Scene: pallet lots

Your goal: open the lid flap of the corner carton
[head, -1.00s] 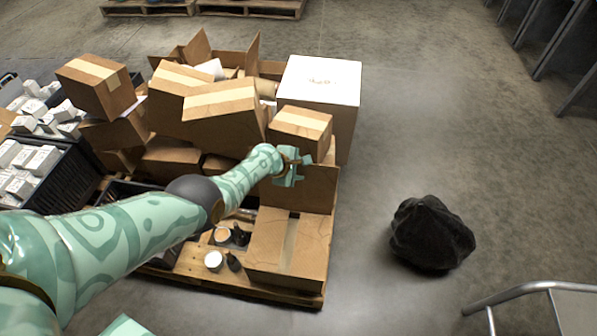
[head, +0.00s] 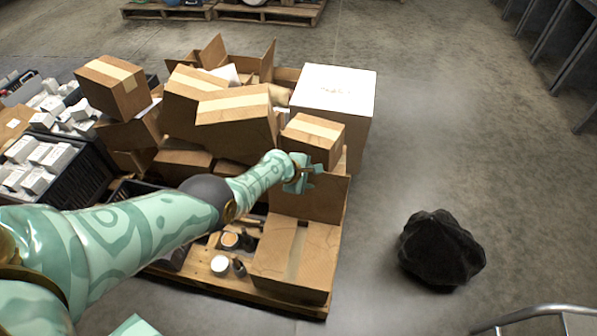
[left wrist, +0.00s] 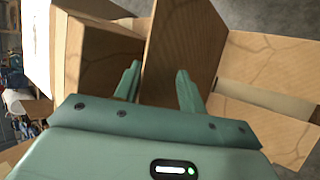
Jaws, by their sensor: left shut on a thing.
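The corner carton (head: 296,265) sits at the near right corner of the pallet, its brown top crossed by a paler strip. Its lid flap (head: 312,198) stands upright along the carton's far side. My left gripper (head: 303,178) is at the flap's upper edge, in front of a small taped box. In the left wrist view the flap (left wrist: 178,60) stands between the two fingers of my left gripper (left wrist: 155,85), and the carton (left wrist: 262,95) lies to the right. The gripper is shut on the flap. My right gripper is not in view.
Taped boxes (head: 235,115) are piled behind, with a white-topped box (head: 335,90) at the back right. Cups and small bottles (head: 220,265) stand on the pallet left of the carton.

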